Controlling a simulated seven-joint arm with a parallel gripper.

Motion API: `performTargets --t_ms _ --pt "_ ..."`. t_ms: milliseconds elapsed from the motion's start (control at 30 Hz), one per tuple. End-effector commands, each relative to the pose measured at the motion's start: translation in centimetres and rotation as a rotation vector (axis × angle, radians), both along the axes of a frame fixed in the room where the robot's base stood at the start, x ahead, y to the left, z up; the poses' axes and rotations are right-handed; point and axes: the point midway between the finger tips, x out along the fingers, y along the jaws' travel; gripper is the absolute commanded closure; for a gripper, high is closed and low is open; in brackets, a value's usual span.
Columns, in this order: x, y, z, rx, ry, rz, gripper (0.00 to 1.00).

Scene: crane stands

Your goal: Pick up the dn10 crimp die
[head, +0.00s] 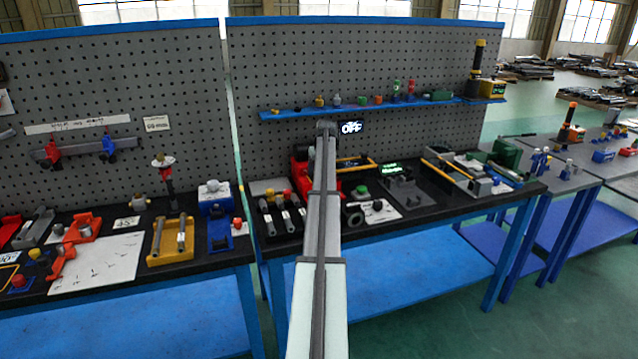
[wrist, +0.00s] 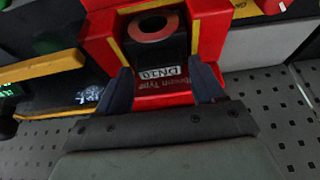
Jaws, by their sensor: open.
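The dn10 crimp die (wrist: 155,48) is a dark block with a copper-coloured ring around a round hole. It sits in a red holder (wrist: 98,35) with yellow edge strips. A "DN10" label shows on its near side, above white lettering on the red base. My gripper (wrist: 160,68) is open, with one dark finger on each side of the die's near end. I cannot tell whether the fingers touch it. In the head view, a red fixture (head: 300,166) shows partly behind my arm; the die and my gripper cannot be made out there.
In the wrist view, a yellow bar (wrist: 40,68) lies left of the holder and a pale plate (wrist: 265,45) right of it. A perforated board (wrist: 275,110) is close by. In the head view, the black bench top (head: 415,212) is crowded with fixtures, below a blue shelf (head: 285,115).

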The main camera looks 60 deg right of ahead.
Motion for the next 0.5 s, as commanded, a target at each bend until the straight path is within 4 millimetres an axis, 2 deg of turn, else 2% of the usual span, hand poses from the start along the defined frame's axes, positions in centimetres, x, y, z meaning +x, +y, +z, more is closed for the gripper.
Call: performTargets --t_ms 100,300,500 --pt "0.20 -0.21 -0.69 0.000 0.000 0.000 0.32" --pt "0.18 -0.20 -0.67 -0.001 -0.001 0.000 0.33" --pt "0.18 -0.19 -0.65 0.000 0.000 0.000 0.52"
